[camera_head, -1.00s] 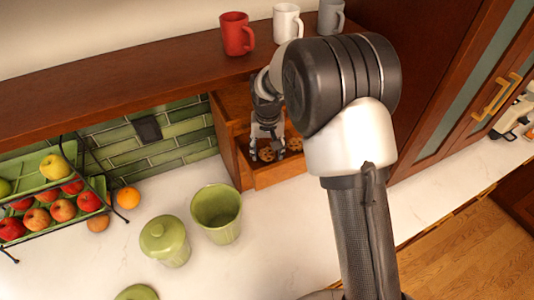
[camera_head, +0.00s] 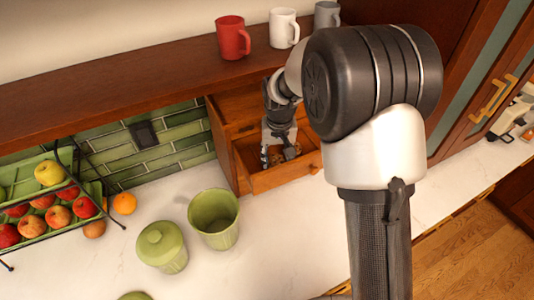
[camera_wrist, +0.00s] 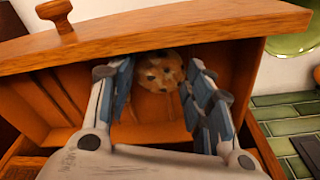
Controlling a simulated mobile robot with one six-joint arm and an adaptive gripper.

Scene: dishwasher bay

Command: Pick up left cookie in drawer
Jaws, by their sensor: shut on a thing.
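The open wooden drawer (camera_head: 285,177) juts from under the shelf in the head view; its front board (camera_wrist: 175,32) crosses the top of the wrist view. My gripper (camera_head: 276,155) reaches down into it. In the wrist view, a round brown cookie with dark chips (camera_wrist: 160,72) lies between the two fingertips of my gripper (camera_wrist: 162,88), which are shut on it. Brown cookie surface (camera_head: 290,152) also shows beside the fingers in the head view, partly hidden; I cannot tell there which cookie is which.
Red (camera_head: 233,38), white (camera_head: 284,28) and grey (camera_head: 326,15) mugs stand on the shelf above. An open green pot (camera_head: 214,220) and a lidded green jar (camera_head: 162,247) stand on the counter at front left. A fruit rack (camera_head: 50,205) is farther left.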

